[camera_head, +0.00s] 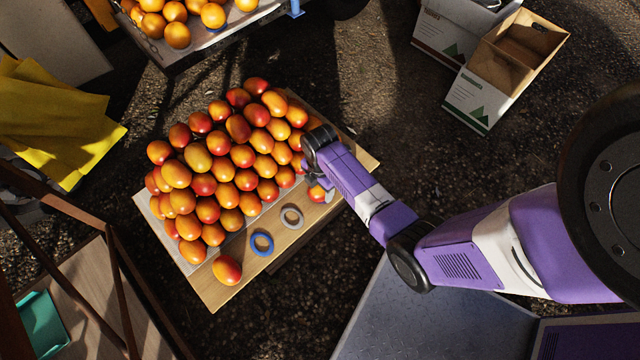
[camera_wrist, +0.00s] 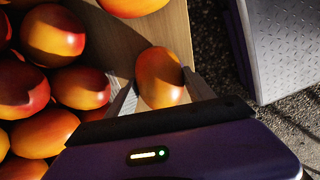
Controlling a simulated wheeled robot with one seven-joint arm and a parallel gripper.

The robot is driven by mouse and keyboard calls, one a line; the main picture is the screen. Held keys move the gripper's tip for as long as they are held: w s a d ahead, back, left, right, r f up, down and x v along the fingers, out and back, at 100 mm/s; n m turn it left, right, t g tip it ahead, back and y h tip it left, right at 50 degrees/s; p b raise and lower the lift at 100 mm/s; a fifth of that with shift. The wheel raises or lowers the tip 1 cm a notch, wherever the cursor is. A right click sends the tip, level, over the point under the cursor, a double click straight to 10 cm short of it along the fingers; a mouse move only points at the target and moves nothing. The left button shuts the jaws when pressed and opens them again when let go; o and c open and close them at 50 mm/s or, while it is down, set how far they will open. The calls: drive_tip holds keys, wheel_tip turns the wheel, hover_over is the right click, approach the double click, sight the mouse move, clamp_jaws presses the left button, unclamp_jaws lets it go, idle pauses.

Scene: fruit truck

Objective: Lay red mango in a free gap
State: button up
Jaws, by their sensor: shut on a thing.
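My gripper (camera_wrist: 160,88) is shut on a red-orange mango (camera_wrist: 160,78), with one finger on each side of it. In the head view the held mango (camera_head: 317,193) shows below my wrist, at the right end of the wooden board (camera_head: 232,290). I cannot tell whether it touches the board. Red and orange mangoes (camera_head: 221,169) lie packed in rows on a pale sheet (camera_head: 197,270) on the board, some seemingly stacked. Some are red, such as one beside the gripper in the wrist view (camera_wrist: 22,88). My forearm hides part of the pile's right edge.
A loose mango (camera_head: 227,269) lies at the board's front, near a blue ring (camera_head: 262,243) and a grey ring (camera_head: 291,217). Open cartons (camera_head: 507,62) stand upper right. Bare board shows along the front right.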

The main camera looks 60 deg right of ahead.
drive_tip(key=o, duration=1)
drive_tip(key=shift+o, duration=0.2)
drive_tip(key=shift+r, duration=0.1)
drive_tip(key=shift+r+p, duration=3)
drive_tip(key=shift+p, duration=0.15)
